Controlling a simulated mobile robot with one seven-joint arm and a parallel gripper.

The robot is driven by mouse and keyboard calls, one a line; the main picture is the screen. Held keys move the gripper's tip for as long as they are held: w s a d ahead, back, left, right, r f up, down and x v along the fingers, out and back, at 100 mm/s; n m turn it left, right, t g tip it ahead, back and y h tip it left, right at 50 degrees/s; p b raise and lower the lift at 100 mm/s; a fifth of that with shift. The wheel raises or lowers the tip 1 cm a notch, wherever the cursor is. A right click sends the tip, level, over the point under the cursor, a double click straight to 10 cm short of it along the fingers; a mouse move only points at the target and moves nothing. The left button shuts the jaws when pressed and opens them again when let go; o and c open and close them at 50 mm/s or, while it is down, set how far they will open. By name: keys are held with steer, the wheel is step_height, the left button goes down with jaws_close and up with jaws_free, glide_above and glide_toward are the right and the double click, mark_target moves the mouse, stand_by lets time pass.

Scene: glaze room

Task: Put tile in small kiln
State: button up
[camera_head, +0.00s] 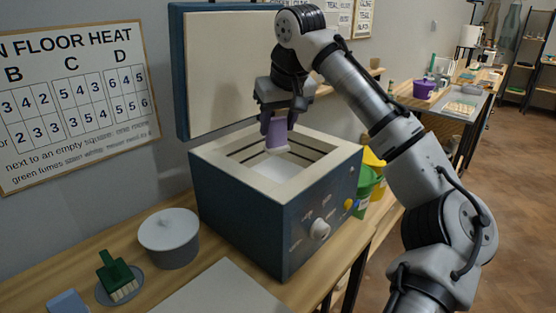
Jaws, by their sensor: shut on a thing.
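The small kiln (237,217) is a dark blue box with a pale rim, standing on the wooden bench. Its lid (228,70) is raised at the back, and its opening faces up with a pale floor (280,172) showing inside. My gripper (278,122) points down over the kiln opening. It is shut on a purple tile (277,133) with a paler lower edge. The tile hangs upright over the opening; I cannot tell exactly how high it is above the kiln floor. My gripper hides part of the far rim.
A grey lidded pot (168,238), a green brush (115,274) on a round grey dish and a blue block (68,302) stand left of the kiln. Green and yellow buckets (367,183) are close on its right. A chart (75,100) hangs on the wall.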

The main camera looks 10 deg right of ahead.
mark_target(280, 149)
step_height(280, 149, down, 9)
steer(key=shift+r, duration=0.15)
stand_by(0.4)
steer(key=o, duration=1)
steer(key=shift+o, duration=0.2)
steer(key=v, duration=1.2)
